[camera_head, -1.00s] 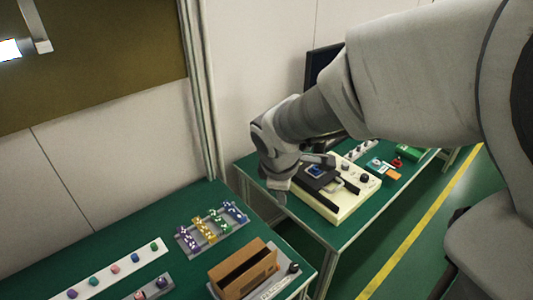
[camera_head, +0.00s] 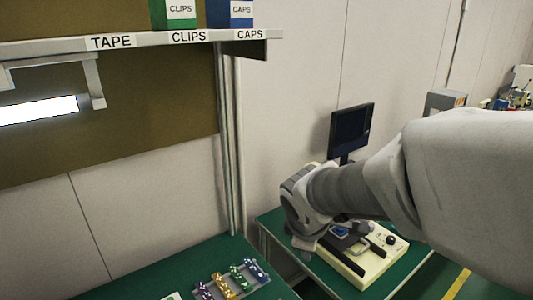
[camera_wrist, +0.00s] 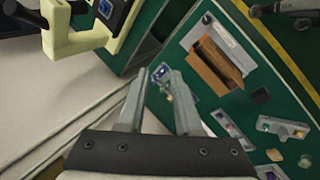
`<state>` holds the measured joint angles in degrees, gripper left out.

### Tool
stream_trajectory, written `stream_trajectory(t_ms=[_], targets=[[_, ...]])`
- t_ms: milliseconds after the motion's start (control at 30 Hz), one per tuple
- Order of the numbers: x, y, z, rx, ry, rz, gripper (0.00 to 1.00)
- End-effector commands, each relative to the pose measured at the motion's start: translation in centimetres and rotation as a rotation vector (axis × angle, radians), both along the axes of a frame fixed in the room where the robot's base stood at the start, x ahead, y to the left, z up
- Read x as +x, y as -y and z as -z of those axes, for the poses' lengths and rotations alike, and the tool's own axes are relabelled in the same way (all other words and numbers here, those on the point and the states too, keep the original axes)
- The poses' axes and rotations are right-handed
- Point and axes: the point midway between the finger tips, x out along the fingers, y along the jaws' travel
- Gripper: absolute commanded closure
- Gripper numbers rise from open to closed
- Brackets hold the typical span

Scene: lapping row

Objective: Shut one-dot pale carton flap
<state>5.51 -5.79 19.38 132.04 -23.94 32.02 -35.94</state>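In the wrist view, a brown carton (camera_wrist: 215,66) stands with its top open on the far green table. I cannot make out any dots on it, and I see no clearly pale carton. My gripper (camera_wrist: 157,74) is open, its two fingers apart with nothing held between them. The carton lies beyond the fingertips, up and to the right, well apart from them. In the head view, my gripper (camera_head: 303,243) hangs by the cream machine, its fingers hard to make out; no carton shows there.
The cream machine (camera_head: 375,266) stands on the right table, with a dark monitor (camera_head: 351,131) behind it. A rack of coloured pieces (camera_head: 232,282) lies on the left table. A shelf (camera_head: 140,41) with a green bin (camera_head: 174,14) and a blue bin (camera_head: 229,14) hangs above.

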Motion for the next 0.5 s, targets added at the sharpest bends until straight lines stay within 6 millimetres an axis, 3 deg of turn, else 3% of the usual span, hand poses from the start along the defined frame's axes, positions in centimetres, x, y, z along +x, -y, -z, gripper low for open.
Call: stream_trajectory(t_ms=[300,500], targets=[[-1.0,-4.1,5.3,-0.105,-0.354,-0.537,0.66],[-2.1,-6.3,7.6,-0.101,-0.500,-0.831,0.66]])
